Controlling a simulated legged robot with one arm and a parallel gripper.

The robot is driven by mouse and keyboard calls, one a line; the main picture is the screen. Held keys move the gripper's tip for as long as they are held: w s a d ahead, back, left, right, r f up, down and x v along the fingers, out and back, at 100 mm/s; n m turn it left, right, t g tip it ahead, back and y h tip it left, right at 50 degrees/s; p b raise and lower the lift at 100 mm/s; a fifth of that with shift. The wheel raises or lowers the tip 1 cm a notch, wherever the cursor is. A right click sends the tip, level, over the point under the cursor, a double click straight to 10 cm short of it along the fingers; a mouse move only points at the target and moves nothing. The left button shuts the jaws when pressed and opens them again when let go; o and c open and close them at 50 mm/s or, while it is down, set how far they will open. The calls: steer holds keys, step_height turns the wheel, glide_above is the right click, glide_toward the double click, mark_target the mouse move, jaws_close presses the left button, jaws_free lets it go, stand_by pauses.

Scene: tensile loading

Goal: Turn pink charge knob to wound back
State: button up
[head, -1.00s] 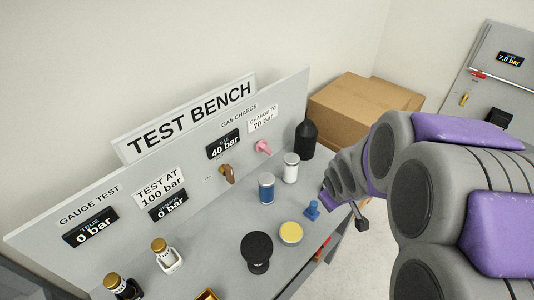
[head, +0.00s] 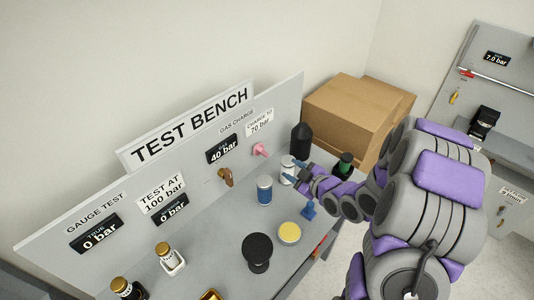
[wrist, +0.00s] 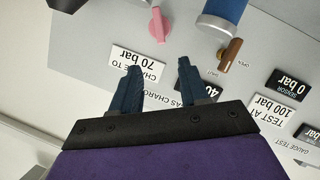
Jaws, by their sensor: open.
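The pink charge knob (head: 260,150) sticks out of the bench's upright panel, below the "CHARGE TO 70 bar" label (head: 259,122). In the wrist view the pink knob (wrist: 158,24) is near the top, beyond my fingertips, with its bar standing roughly upright in the picture. My gripper (head: 296,174) is over the right part of the bench, to the right of and below the knob in the head view, apart from it. In the wrist view its two blue fingers (wrist: 160,72) are apart with nothing between them. The display by the knob (head: 222,149) reads 40 bar.
A brown valve handle (head: 226,177) is left of the knob. A blue cylinder (head: 264,190) and a white one (head: 287,168) stand close by, the white one partly behind my gripper. A black bottle (head: 302,138), a green-topped bottle (head: 345,163) and a cardboard box (head: 350,115) are farther right.

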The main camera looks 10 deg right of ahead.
steer(key=a+x, duration=0.1)
steer(key=x, duration=0.3)
glide_toward(264, 153)
steer(key=w, duration=0.2)
steer(key=w+a+f, duration=0.2)
steer(key=w, duration=0.1)
steer(key=w+a+b, duration=0.1)
steer(key=shift+w+a+f, duration=0.35)
steer(key=shift+f, duration=0.05)
steer(key=shift+w, duration=0.3)
steer(key=shift+w+d, duration=0.1)
steer(key=shift+w, duration=0.05)
steer(key=shift+w+d+f, duration=0.1)
steer(key=shift+d, duration=0.3)
steer(key=shift+a, duration=0.5)
steer(key=c, duration=0.5)
steer(key=shift+d, duration=0.15)
jaws_close()
